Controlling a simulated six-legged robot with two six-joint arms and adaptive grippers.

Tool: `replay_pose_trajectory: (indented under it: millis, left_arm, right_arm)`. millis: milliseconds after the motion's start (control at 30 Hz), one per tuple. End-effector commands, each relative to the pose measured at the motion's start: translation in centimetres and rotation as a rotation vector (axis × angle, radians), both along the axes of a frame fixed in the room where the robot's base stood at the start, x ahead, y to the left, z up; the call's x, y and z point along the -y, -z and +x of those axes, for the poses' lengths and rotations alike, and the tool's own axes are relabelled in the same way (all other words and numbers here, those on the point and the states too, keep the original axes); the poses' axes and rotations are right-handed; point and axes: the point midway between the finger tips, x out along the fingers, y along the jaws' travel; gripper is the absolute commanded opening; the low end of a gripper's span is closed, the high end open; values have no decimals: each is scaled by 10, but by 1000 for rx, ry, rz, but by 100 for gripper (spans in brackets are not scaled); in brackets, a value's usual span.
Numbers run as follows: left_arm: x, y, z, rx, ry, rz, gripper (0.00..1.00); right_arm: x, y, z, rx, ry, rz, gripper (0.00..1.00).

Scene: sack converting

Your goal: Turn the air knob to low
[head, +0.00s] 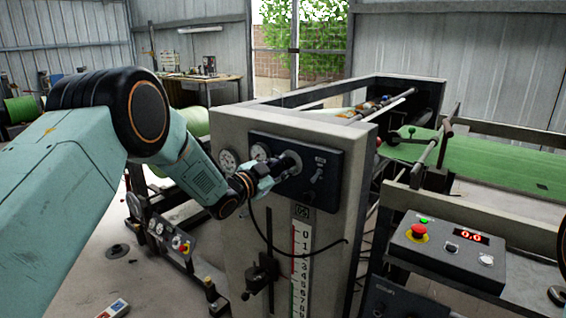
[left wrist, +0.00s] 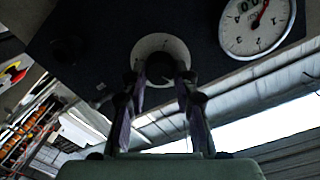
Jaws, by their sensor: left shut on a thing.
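The air knob (left wrist: 160,68) is a dark round knob on a pale round plate, fixed to a dark panel (head: 326,160) on the front of the grey machine post. My left gripper (head: 276,172) reaches the panel from the left in the head view. In the left wrist view its two fingers (left wrist: 160,88) stand on either side of the knob and are shut on it. The gripper hides most of the knob in the head view. Which setting the knob points to cannot be read. My right gripper is not in view.
Round gauges (head: 228,161) sit beside the knob; one shows large in the left wrist view (left wrist: 257,22). A small switch (head: 317,174) is right of the gripper. A black cable loops below. A control box (head: 447,248) with a red button stands at the right.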

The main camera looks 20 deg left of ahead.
Motion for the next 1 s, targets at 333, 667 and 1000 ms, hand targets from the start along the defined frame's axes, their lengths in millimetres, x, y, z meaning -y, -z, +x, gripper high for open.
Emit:
replay_pose_trajectory:
  millis: [333, 667, 1000]
  left_arm:
    - [-2, 1, 0, -118, -2, -310, 0]
    - [-2, 2, 0, -225, -3, -605, 0]
    - [-2, 4, 0, -335, -3, -909, 0]
  right_arm:
    - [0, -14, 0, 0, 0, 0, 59]
    - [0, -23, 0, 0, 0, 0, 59]
    - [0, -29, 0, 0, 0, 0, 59]
